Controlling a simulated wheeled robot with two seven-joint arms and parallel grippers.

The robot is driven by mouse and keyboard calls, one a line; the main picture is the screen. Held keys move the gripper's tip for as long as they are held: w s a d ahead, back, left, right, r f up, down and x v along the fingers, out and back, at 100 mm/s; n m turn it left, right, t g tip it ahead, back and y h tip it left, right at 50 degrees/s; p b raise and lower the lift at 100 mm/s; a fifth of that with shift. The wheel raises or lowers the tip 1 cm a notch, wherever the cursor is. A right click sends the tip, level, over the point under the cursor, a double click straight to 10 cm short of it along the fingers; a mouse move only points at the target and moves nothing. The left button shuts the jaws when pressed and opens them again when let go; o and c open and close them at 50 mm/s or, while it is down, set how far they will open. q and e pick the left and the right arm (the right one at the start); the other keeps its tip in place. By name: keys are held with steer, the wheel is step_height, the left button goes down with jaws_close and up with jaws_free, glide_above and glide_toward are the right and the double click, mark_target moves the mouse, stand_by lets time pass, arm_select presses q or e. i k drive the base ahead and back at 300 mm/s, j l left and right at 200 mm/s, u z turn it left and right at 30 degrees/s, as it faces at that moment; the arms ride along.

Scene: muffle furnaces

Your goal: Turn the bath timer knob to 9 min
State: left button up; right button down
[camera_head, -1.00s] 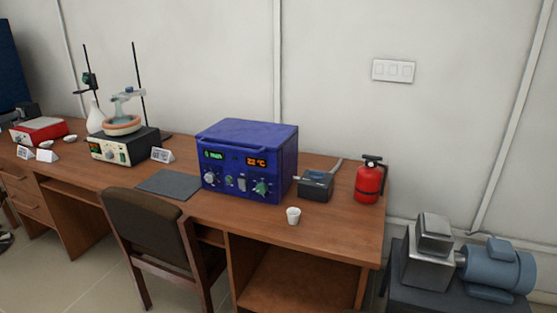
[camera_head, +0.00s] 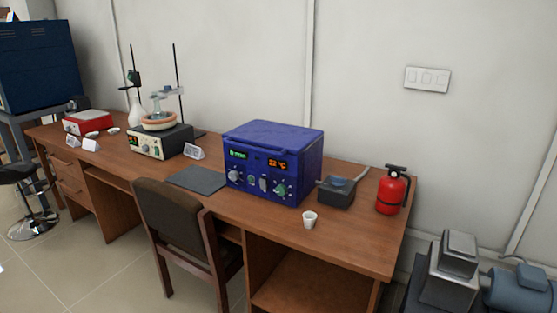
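The green text is too small to read surely. Below the displays are a grey knob (camera_head: 234,175) at the left, a switch in the middle and a green knob (camera_head: 281,190) at the right. I cannot read the marks around the knobs. Neither of my grippers is in view.
The wooden desk (camera_head: 345,235) has a chair (camera_head: 180,225) in front of it. A white cup (camera_head: 310,219), a dark small device (camera_head: 337,191) and a red extinguisher (camera_head: 391,190) stand near the box. A grey mat (camera_head: 197,180) lies left of it. A motor machine (camera_head: 455,270) stands at lower right.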

mark_target(233, 176)
steer(key=k, duration=0.65)
steer(key=u, duration=1.6)
steer(key=i+l, duration=0.2)
steer(key=i, duration=0.4)
steer(key=i+l, duration=0.15)
steer(key=i, duration=0.45)
steer(key=i+l, duration=0.2)
steer(key=i, duration=0.4)
steer(key=i+l, duration=0.2)
steer(key=i, duration=1.85)
